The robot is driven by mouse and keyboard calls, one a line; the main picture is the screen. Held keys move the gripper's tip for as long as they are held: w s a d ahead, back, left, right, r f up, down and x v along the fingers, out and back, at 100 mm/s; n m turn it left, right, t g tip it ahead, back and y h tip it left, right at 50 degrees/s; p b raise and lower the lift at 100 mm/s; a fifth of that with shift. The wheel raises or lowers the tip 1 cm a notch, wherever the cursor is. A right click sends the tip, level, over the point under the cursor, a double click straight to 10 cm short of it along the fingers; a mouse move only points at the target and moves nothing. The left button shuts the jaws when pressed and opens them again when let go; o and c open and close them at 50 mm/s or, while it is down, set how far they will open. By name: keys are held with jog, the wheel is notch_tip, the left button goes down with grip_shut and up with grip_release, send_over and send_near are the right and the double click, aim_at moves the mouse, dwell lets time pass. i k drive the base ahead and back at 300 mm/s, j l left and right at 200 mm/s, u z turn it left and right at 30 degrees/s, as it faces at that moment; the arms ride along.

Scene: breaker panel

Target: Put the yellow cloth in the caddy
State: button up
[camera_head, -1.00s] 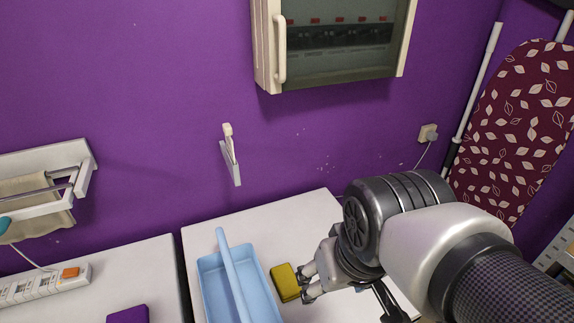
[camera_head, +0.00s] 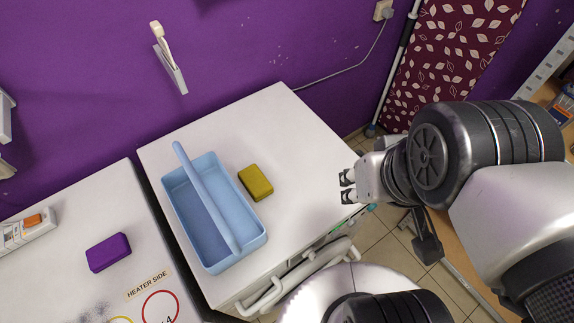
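The yellow cloth (camera_head: 256,182) is a small block-like folded piece lying on the white cabinet top, just right of the caddy and apart from it. The caddy (camera_head: 184,212) is a light blue open tray with a long handle running across it; its visible inside looks empty. My gripper (camera_head: 347,187) is right of the cloth, near the right edge of the white top, with a clear gap between them. Its two fingertips are apart with nothing between them.
A purple block (camera_head: 108,252) lies on the left white surface (camera_head: 60,290), across a narrow gap. A power strip (camera_head: 28,228) is at far left. A pale rail (camera_head: 300,275) runs along the cabinet's front. The white top (camera_head: 295,140) behind the cloth is clear.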

aim_at(208, 201)
jog(key=k+j+z, duration=0.2)
jog(key=z, duration=0.2)
jog(key=k+j+z, duration=0.25)
jog(key=z, duration=0.15)
jog(key=k+j+z, duration=0.15)
jog(key=z, duration=0.3)
jog(key=k+j, duration=0.1)
jog(key=k, duration=0.4)
